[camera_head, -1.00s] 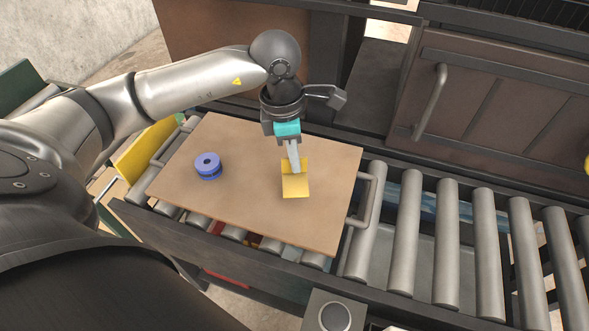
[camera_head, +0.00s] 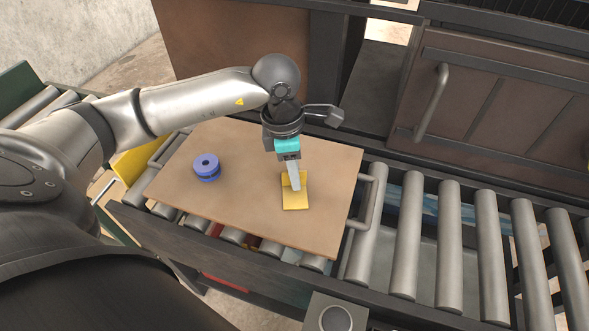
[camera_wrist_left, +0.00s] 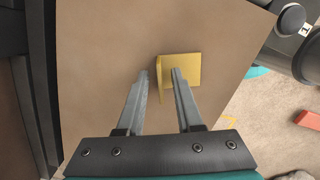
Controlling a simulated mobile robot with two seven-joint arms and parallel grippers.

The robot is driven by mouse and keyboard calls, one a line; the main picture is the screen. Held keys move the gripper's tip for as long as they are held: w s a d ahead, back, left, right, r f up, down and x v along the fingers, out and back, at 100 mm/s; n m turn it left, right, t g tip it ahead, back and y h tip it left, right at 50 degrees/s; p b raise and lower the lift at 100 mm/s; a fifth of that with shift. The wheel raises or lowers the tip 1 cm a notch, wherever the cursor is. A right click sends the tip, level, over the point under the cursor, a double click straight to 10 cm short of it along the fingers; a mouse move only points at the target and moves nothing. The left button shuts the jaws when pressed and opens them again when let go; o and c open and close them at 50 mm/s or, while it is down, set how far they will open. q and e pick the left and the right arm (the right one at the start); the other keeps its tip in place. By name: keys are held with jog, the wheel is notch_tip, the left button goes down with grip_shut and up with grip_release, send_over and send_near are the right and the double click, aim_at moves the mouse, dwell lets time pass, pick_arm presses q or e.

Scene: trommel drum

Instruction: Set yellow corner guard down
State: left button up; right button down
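The yellow corner guard (camera_head: 296,202) rests on the brown board (camera_head: 240,145), with one flange flat and the other upright. My left gripper (camera_head: 294,187) is right over it, pointing down. In the left wrist view the corner guard (camera_wrist_left: 187,67) shows its upright flange between the two fingertips of my left gripper (camera_wrist_left: 160,74). The fingers are apart, with a visible gap between the left finger and the flange. The right finger covers part of the flat flange. My right gripper is not in view.
A blue spool-like ring (camera_head: 207,166) stands on the board left of the guard. The board has metal handles (camera_head: 362,203) and lies on a roller conveyor (camera_head: 447,245). Bare board surrounds the guard. A dark machine panel (camera_head: 510,110) stands behind.

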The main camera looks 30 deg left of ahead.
aim_at(286, 172)
pick_arm(q)
jog(key=shift+r, duration=0.15)
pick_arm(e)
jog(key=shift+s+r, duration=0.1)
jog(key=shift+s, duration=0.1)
